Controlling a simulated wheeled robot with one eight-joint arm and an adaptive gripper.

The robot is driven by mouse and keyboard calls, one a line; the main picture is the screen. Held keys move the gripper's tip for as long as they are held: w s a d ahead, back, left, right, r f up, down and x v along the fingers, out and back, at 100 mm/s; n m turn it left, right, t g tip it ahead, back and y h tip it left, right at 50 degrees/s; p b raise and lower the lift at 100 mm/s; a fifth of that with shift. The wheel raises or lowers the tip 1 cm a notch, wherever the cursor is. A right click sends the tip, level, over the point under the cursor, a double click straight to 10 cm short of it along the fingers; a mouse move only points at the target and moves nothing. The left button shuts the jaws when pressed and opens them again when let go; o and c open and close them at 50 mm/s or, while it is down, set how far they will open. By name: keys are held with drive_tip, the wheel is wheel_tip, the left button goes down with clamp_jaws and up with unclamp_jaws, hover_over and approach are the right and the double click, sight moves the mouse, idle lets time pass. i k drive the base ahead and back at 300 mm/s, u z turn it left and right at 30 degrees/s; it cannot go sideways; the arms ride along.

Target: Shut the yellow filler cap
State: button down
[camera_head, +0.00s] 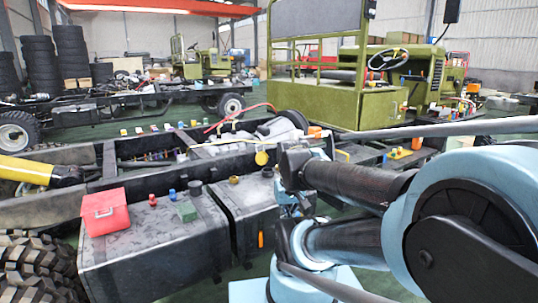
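The yellow filler cap (262,157) is a small round disc near the middle of the head view. It stands raised, with its face toward me, just above and behind a dark round filler neck (267,172) on the right-hand dark tank (245,205). The cap looks open, tilted up from the neck. My blue and black arm fills the right side, and its dark links reach left to just right of the cap. I cannot make out gripper fingers there. Nothing visible touches the cap.
A red box (105,212) and small coloured items sit on the left-hand tank (155,255). A brownish ring-shaped neck (234,180) stands left of the cap. Chassis rails (60,209) and hoses run behind. A green vehicle cab (350,100) stands beyond. A large tyre (35,265) is at lower left.

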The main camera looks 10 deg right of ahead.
sight(261, 157)
drive_tip(key=k, duration=0.6)
drive_tip(key=z, duration=0.25)
drive_tip(key=i, duration=1.5)
drive_tip(key=u, duration=0.4)
